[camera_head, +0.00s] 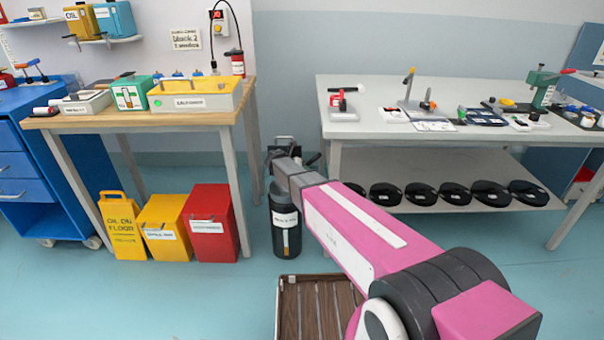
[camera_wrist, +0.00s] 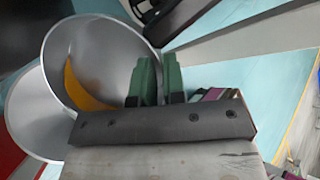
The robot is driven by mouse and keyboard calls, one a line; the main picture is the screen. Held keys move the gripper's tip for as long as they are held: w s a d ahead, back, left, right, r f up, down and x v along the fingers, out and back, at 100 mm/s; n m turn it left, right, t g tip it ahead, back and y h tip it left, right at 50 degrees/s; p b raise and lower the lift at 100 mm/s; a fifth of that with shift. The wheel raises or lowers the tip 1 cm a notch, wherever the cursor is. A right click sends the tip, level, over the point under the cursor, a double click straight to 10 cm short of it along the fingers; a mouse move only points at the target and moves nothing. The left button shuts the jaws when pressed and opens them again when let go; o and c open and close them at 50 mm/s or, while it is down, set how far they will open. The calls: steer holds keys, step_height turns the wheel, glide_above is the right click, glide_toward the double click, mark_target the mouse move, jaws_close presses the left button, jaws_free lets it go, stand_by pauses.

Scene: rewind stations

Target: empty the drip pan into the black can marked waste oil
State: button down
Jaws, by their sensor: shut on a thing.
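The black can (camera_head: 286,228) with a white label stands on the floor between the two tables; the label is too small to read. My gripper (camera_head: 284,148) is above the can in the head view, and my arm hides part of the can's top. In the wrist view my green fingers (camera_wrist: 157,80) are shut on the rim of a round grey metal pan (camera_wrist: 95,45). An orange-yellow crescent of oil (camera_wrist: 84,88) shows inside the pan. A second grey curved surface (camera_wrist: 30,115) lies lower left; I cannot tell whether it is the can's inside.
Yellow and red bins (camera_head: 208,225) stand left of the can under the wooden table (camera_head: 190,118). The grey table (camera_head: 365,130) is at right, with several black round dishes (camera_head: 435,195) on its lower shelf. A brown slatted crate (camera_head: 318,308) lies on the floor in front.

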steer(key=shift+s+a+r+n+t+h, duration=0.1)
steer(key=shift+a+r+n+t+h, duration=0.2)
steer(key=shift+a+h, duration=0.4)
steer(key=shift+s+a+r+n+t+h, duration=0.1)
steer(key=shift+a+r+h, duration=0.35)
steer(key=shift+h, duration=0.35)
stand_by(2.5)
